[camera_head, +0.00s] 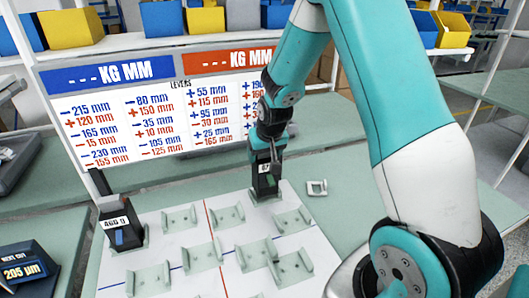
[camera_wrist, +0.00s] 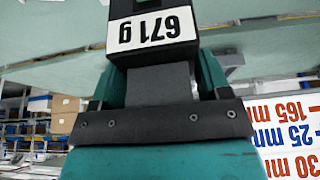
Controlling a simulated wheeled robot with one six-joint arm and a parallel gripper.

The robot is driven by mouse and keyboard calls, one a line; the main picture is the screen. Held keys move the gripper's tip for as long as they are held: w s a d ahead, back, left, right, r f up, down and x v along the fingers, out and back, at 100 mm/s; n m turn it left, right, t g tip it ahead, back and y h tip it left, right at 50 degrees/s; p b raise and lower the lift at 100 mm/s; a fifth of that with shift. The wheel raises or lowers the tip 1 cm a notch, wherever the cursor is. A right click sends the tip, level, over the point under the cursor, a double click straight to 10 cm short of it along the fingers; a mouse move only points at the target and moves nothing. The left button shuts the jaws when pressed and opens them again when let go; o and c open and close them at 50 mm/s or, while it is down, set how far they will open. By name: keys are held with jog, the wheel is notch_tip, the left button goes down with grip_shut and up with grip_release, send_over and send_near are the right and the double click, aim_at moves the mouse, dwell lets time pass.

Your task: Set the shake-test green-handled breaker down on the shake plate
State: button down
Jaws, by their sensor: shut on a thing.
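My gripper (camera_head: 268,150) is shut on a dark breaker (camera_head: 266,180) with a white label and a bit of green on its front. The breaker is upright at the far edge of the white plate (camera_head: 180,275), right of its red line. I cannot tell whether its base touches the plate. In the wrist view the breaker (camera_wrist: 125,62) sits between the teal jaws (camera_wrist: 160,85), its label reading 671 g upside down. The plate carries red and blue lines and several pale cradles (camera_head: 200,257). Whether this is the shake plate is not marked.
A second dark breaker (camera_head: 120,236) with a blue handle and a label stands at the plate's left. A small pale bracket (camera_head: 317,188) lies on the green bench right of the plate. A sign board (camera_head: 160,110) stands behind.

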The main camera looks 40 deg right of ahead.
jog(key=shift+f+b, duration=1.05)
jog(key=shift+f, duration=0.3)
grip_release()
jog(key=b+v, duration=0.2)
jog(key=v, duration=1.5)
jog(key=shift+s+r, duration=0.15)
jog(key=shift+r, duration=0.05)
